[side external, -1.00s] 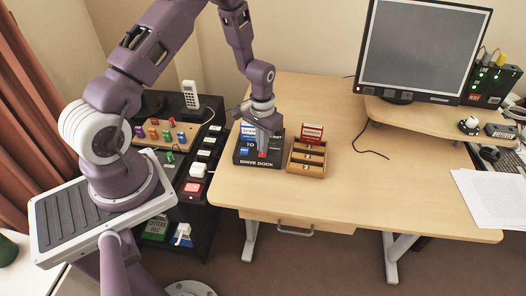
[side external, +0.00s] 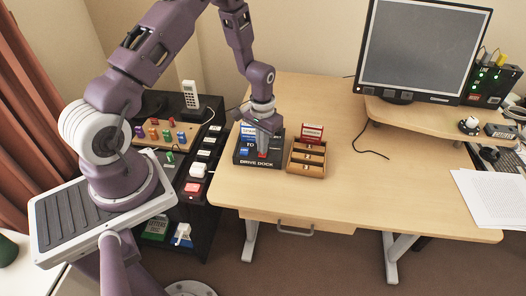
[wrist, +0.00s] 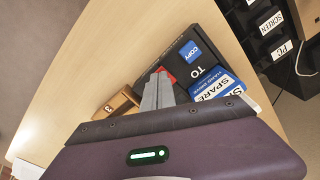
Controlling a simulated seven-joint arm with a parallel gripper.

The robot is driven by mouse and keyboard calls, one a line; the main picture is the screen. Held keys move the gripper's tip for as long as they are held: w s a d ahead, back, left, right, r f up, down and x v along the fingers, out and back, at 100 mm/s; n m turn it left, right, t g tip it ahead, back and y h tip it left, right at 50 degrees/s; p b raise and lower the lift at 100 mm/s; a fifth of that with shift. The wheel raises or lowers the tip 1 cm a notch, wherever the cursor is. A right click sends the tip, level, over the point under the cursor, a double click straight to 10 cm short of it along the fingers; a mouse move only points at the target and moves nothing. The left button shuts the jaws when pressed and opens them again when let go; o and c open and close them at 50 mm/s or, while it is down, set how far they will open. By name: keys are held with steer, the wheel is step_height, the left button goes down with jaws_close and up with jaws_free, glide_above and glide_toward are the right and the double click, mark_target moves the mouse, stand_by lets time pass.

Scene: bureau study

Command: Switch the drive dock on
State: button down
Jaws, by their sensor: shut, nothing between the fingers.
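The drive dock (side external: 257,163) is a black box on the left part of the desk. It also shows in the wrist view (wrist: 183,74), with a blue COPY button (wrist: 190,50) and a TO label. A blue and white SPARE drive (wrist: 214,84) sits in it. A red part (wrist: 166,73), probably the switch, shows just beyond my fingertips and is partly hidden by them. My gripper (side external: 263,153) is shut and empty, pointing down over the dock's front; its fingers also show in the wrist view (wrist: 158,88). I cannot tell whether they touch the red part.
A wooden rack (side external: 306,169) with a red-labelled drive (side external: 312,132) stands close to the dock's right. A black shelf unit with labelled switches (side external: 193,188) is to the left. A monitor (side external: 424,50) stands at the back right. The middle of the desk is clear.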

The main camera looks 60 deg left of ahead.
steer(key=shift+f, duration=0.7)
steer(key=s+d+r+m+t, duration=0.1)
steer(key=s+d+r, duration=0.2)
steer(key=r, duration=1.1)
steer(key=s+d+r+t, duration=0.2)
steer(key=s+d+r, duration=0.15)
steer(key=r, duration=1.05)
steer(key=s+d+r+m+t, duration=0.1)
steer(key=s+d+r, duration=0.2)
steer(key=s, duration=0.5)
steer(key=s+d+r+m+t, duration=0.1)
steer(key=s+d+r, duration=0.2)
steer(key=s, duration=0.5)
steer(key=shift+r+t, duration=0.3)
steer(key=shift+r, duration=0.6)
